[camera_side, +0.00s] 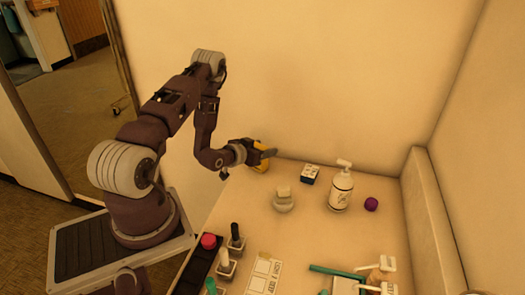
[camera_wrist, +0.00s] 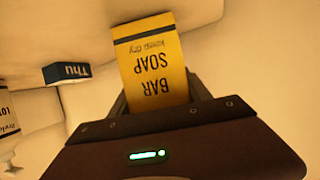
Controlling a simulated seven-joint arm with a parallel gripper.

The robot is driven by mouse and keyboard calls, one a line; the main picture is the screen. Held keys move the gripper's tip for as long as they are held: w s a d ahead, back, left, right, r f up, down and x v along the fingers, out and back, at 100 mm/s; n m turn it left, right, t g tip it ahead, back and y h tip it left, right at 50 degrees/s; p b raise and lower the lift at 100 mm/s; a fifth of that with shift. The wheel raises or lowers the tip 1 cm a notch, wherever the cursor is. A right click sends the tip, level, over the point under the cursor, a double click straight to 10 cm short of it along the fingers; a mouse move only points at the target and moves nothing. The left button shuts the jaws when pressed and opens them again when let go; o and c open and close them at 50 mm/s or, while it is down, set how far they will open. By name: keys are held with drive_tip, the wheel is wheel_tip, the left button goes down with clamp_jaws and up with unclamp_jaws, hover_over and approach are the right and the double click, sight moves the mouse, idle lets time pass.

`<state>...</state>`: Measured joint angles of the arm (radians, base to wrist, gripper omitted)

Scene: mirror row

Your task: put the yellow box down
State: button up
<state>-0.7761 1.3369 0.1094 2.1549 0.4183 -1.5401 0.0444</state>
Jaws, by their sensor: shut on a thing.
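The yellow box (camera_wrist: 155,65) is printed "BAR SOAP keep dry" in black, with a dark stripe near its far end. My gripper (camera_wrist: 160,98) is shut on it, with a finger on each side of the box's near end. In the side view my gripper (camera_side: 258,153) is at the back left of the pale counter (camera_side: 300,232), near the wall. There the yellow box (camera_side: 262,163) is partly covered by the gripper. I cannot tell whether the box touches the counter.
A small "Thu" box (camera_wrist: 67,73), a white pump bottle (camera_side: 341,188), a pale jar (camera_side: 283,200) and a purple ball (camera_side: 371,204) stand right of the gripper.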

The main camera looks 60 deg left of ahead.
drive_tip(key=shift+f, duration=0.15)
drive_tip(key=o, duration=1.4)
